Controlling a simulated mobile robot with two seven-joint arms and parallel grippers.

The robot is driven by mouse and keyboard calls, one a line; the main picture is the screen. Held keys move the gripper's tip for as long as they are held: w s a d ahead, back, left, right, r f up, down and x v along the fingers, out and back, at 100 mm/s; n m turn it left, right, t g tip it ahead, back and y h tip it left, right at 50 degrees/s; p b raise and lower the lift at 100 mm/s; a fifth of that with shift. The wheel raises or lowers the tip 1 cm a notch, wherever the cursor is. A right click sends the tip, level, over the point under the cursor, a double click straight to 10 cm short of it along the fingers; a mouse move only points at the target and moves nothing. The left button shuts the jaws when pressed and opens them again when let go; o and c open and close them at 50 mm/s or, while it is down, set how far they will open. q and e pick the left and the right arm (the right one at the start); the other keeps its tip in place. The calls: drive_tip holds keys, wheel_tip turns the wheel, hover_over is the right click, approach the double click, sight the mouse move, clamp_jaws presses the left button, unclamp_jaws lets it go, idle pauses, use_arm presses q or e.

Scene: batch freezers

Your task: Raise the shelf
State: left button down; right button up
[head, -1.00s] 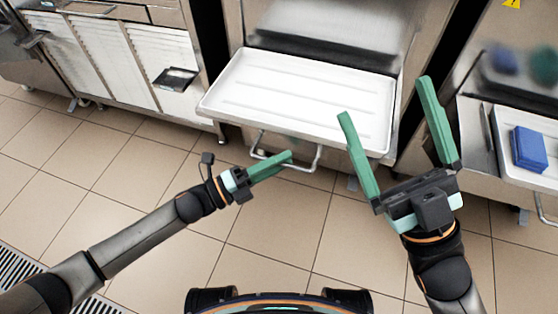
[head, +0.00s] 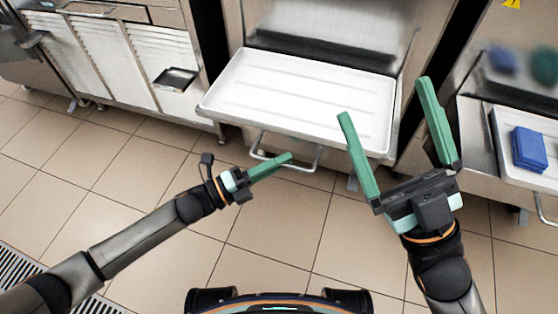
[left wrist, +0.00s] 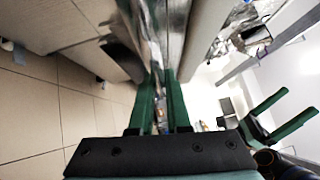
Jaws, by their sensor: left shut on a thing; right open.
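The shelf is a white ribbed tray (head: 300,95) that juts out level from the front of a steel freezer. A U-shaped metal handle (head: 317,158) hangs below its front edge. My left gripper (head: 289,157) is at this handle, below the shelf, and is shut on the bar. In the left wrist view its green fingers (left wrist: 162,78) point forward close together; the grip itself is hard to make out. My right gripper (head: 383,96) is open and empty, its fingers spread in front of the shelf's right side.
A second steel machine at the right has a tray (head: 507,167) with blue folded cloths (head: 528,149). At the left stands a cabinet with white louvred panels (head: 105,62) and a small dark tray (head: 175,78). The tiled floor (head: 145,155) in front is clear, with a drain grate at lower left.

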drive_tip(key=shift+r, duration=0.1)
idle(0.5)
use_arm(q)
wheel_tip(320, 180, up, 10)
drive_tip(key=p, duration=0.8)
drive_tip(key=shift+f, duration=0.2)
use_arm(e)
wheel_tip(320, 180, up, 9)
use_arm(q)
wheel_tip(320, 180, up, 2)
drive_tip(key=shift+r+p, duration=0.15)
drive_tip(key=shift+p, duration=1)
drive_tip(key=shift+r+p, duration=0.3)
drive_tip(key=shift+r, duration=0.1)
use_arm(e)
drive_tip(key=w+f+m+h, duration=0.1)
drive_tip(key=w+d+f+m+h, duration=0.1)
drive_tip(key=h, duration=0.1)
drive_tip(key=w+f+h, duration=0.1)
drive_tip(key=shift+w+d+f+m+t, duration=0.2)
drive_tip(key=shift+d+m+t, duration=0.1)
drive_tip(key=shift+d+m, duration=0.1)
